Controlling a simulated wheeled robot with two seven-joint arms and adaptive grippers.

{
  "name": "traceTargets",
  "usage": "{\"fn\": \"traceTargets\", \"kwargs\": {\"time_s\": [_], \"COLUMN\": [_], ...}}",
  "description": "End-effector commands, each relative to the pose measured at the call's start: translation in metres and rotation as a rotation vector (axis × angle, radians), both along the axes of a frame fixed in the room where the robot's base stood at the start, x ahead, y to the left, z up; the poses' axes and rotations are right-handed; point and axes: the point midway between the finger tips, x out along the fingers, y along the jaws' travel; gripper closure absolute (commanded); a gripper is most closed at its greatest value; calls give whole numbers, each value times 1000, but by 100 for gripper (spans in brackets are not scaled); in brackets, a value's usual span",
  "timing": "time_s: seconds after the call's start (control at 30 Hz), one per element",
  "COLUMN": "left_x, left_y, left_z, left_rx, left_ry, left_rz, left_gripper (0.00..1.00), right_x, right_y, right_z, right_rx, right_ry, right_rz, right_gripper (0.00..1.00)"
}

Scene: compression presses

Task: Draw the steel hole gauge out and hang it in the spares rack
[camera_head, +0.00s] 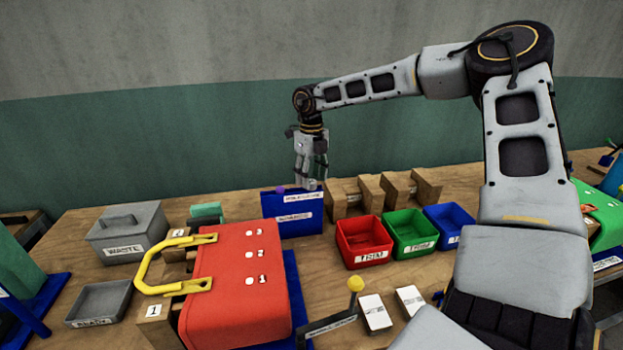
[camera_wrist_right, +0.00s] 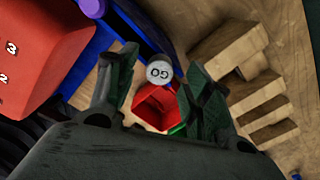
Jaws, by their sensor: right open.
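The steel hole gauge shows in the right wrist view as a round grey end marked GO (camera_wrist_right: 159,72). It is seen end-on by the blue holder (camera_head: 294,222), whose labels are too blurred to read surely. My right gripper (camera_head: 311,183) points down above the right end of this holder. Its fingers (camera_wrist_right: 155,90) are open, one on each side of the gauge's end in the picture; I cannot tell whether they touch it. In the head view the gauge is mostly hidden at the fingertips. I cannot tell which object is the spares rack. My left gripper is not in view.
A purple knob (camera_head: 280,190) is at the holder's left. Notched wooden blocks (camera_head: 345,199) stand to the right, behind red (camera_head: 364,240), green (camera_head: 409,232) and blue (camera_head: 447,222) bins. A red press (camera_head: 236,290) with a yellow handle (camera_head: 150,268) fills the front left.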

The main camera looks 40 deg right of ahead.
Motion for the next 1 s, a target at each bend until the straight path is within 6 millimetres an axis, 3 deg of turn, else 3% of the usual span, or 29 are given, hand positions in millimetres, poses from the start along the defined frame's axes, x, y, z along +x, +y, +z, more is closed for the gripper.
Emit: {"fn": "traceTargets", "kwargs": {"time_s": [0.6, 0.8, 1.0], "left_x": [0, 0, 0], "left_y": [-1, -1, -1], "left_z": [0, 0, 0], "left_rx": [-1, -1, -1], "left_ry": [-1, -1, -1], "left_rz": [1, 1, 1], "left_gripper": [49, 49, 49], "right_x": [1, 0, 0], "right_y": [0, 0, 0], "right_z": [85, 104, 110], "right_rx": [-1, 0, 0], "right_ry": [-2, -2, -2], "right_rz": [-1, 0, 0], "right_gripper": [50, 50, 50]}}
